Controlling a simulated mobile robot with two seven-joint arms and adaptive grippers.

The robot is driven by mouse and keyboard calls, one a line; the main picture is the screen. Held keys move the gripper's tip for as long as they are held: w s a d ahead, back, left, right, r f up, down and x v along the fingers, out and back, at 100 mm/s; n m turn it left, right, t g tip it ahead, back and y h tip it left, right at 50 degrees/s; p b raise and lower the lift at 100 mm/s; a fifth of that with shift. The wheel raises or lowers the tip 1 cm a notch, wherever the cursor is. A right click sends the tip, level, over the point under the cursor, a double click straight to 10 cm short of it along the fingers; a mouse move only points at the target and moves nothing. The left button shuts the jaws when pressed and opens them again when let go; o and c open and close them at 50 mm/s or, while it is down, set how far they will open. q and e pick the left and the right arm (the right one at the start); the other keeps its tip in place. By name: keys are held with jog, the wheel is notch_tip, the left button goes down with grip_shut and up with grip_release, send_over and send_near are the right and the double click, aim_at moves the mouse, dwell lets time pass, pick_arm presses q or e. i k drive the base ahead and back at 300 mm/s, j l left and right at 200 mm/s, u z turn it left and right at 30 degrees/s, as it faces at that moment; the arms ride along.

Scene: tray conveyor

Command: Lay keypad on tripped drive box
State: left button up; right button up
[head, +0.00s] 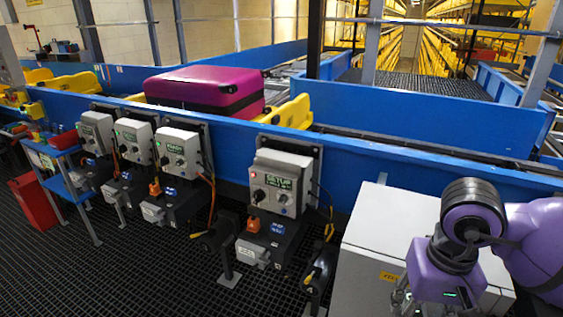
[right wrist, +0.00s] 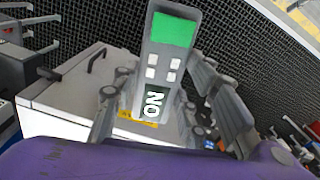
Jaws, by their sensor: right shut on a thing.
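In the head view, the right gripper (head: 402,298) is at lower right by the white cabinet, and the keypad cannot be made out there. Drive boxes line the blue conveyor. The nearest drive box (head: 281,183) has a red light and a display that seems to read SETUP. It stands left of the gripper, apart from it. My left gripper is not in view.
The white cabinet (head: 392,232) stands between the nearest drive box and my right arm. Other drive boxes (head: 181,152) with green lights stand farther left. A magenta suitcase (head: 205,90) lies in a yellow tray (head: 293,113) on the conveyor. Dark grating covers the floor.

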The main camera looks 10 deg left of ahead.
aim_at(282, 156)
jog(key=u, duration=1.05)
jog(key=i+l, duration=0.3)
jog(key=i, duration=0.15)
jog(key=i+l+u, duration=0.15)
jog(key=i, duration=0.3)
jog(key=l, duration=0.15)
